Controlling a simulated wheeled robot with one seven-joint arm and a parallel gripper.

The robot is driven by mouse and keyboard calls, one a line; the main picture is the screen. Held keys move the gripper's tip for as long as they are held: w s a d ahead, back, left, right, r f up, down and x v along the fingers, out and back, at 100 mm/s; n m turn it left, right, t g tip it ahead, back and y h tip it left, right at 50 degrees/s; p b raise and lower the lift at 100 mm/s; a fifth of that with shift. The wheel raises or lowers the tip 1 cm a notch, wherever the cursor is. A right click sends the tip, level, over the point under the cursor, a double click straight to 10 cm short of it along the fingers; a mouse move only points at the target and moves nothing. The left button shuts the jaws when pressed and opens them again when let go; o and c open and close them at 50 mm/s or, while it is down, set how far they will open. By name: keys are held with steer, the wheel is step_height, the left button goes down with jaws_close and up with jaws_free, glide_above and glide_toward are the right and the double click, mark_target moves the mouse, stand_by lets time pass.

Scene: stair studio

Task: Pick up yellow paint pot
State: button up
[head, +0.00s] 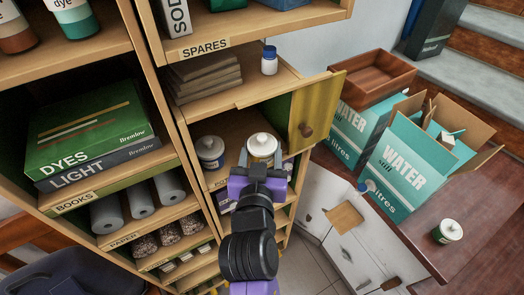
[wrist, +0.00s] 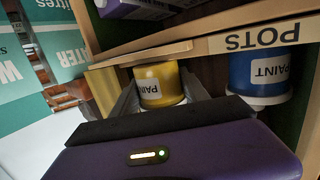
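The yellow paint pot (wrist: 158,80) stands in the POTS compartment, its PAINT label upside down in the wrist view. In the head view its white lid (head: 262,146) shows just beyond my gripper (head: 263,160), which hides most of its body. In the wrist view, the grey fingers of my gripper (wrist: 160,96) are spread, one on each side of the yellow pot. Contact with its sides is not clear. A blue paint pot (wrist: 258,72) stands beside it, and in the head view this pot (head: 210,153) is to the left.
An open yellow-green door (head: 312,112) stands close on the right. Water boxes (head: 400,165) and a brown table (head: 475,215) lie further right.

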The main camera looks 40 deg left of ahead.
steer(key=c, duration=0.7)
jaws_close()
steer(key=shift+r, duration=0.1)
